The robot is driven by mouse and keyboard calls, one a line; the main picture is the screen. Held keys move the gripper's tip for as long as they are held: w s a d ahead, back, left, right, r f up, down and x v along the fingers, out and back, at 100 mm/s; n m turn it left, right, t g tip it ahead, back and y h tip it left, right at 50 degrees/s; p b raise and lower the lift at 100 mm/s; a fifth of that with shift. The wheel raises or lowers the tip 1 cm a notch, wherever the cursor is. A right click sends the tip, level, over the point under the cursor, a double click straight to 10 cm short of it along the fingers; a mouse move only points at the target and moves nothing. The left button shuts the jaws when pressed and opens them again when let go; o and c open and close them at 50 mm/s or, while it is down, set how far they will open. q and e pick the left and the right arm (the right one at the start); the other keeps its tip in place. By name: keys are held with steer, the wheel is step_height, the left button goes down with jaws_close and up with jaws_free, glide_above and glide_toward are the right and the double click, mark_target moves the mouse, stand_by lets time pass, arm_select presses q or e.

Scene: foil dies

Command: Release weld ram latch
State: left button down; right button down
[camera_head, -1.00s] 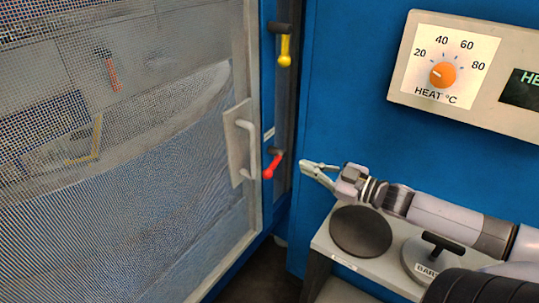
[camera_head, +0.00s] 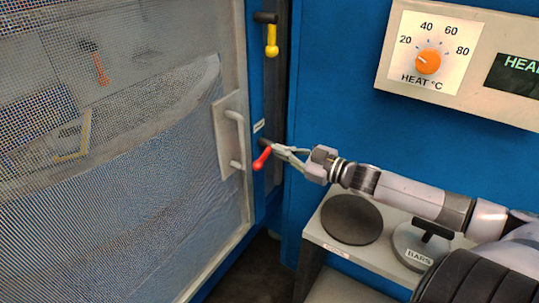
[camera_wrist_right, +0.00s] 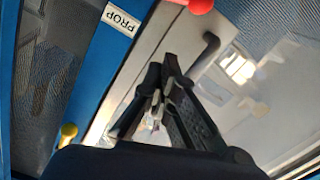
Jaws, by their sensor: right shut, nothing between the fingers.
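A red-handled lever (camera_head: 262,158) sits low on the blue post beside the mesh door, angled down. A yellow-handled lever (camera_head: 271,40) hangs straight down higher on the same post. I cannot tell by a label which one is the weld ram latch. My right gripper (camera_head: 276,151) is shut and empty, its tips right beside the red handle; I cannot tell if they touch. In the right wrist view the shut fingers (camera_wrist_right: 163,76) point past a PROP label (camera_wrist_right: 118,20). The red handle (camera_wrist_right: 200,5) is at the top edge, the yellow one (camera_wrist_right: 68,132) lower left. My left gripper is out of view.
The mesh door (camera_head: 120,180) with a grey pull handle (camera_head: 236,140) fills the left. A heat dial panel (camera_head: 430,60) is upper right. A grey shelf (camera_head: 325,235) below my right arm holds a dark disc (camera_head: 352,219) and a BARS lid (camera_head: 410,243).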

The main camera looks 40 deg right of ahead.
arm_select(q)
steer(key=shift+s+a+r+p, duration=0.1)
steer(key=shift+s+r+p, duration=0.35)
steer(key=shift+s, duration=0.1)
arm_select(e)
steer(key=w+f, duration=0.4)
steer(key=w, duration=0.1)
steer(key=shift+a, duration=0.35)
